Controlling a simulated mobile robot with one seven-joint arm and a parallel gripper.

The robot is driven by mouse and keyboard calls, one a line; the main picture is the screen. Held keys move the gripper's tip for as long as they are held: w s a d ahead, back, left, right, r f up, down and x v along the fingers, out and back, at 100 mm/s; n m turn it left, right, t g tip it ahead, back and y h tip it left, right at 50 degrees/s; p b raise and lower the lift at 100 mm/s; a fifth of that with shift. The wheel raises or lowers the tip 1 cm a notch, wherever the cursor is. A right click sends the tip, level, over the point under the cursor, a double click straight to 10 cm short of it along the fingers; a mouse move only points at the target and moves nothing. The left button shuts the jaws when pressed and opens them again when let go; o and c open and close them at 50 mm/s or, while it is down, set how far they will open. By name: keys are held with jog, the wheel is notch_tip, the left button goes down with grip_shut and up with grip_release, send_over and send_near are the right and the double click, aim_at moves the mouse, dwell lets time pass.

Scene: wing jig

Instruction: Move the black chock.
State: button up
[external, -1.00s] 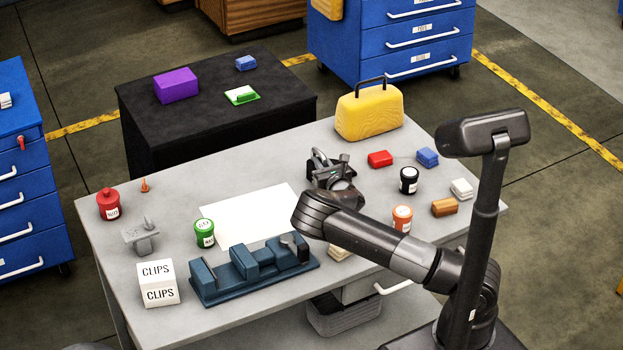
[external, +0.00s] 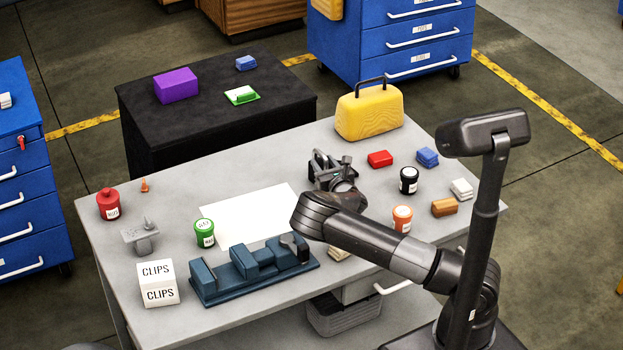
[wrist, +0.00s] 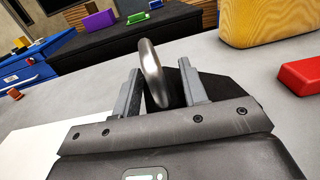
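The black chock (wrist: 226,88) shows in the wrist view as a dark block on the grey table, partly hidden behind my gripper. A shiny metal ring (wrist: 152,68), apparently its handle, stands up between my two fingers. My gripper (wrist: 160,80) is open, with one finger on each side of the ring and a visible gap to the right finger. In the external view my gripper (external: 328,165) is low over the table, right of the white sheet, and the chock is mostly hidden by it.
A yellow case (external: 370,110) stands behind, and a red block (external: 380,159) lies to the right. A blue jig (external: 250,268) is in front. The white sheet (external: 250,215) is clear.

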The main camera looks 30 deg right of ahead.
jog(key=s, duration=0.7)
jog(key=s+a, duration=0.1)
jog(key=s, duration=0.2)
jog(key=shift+s+a, duration=0.1)
jog(key=shift+s, duration=0.05)
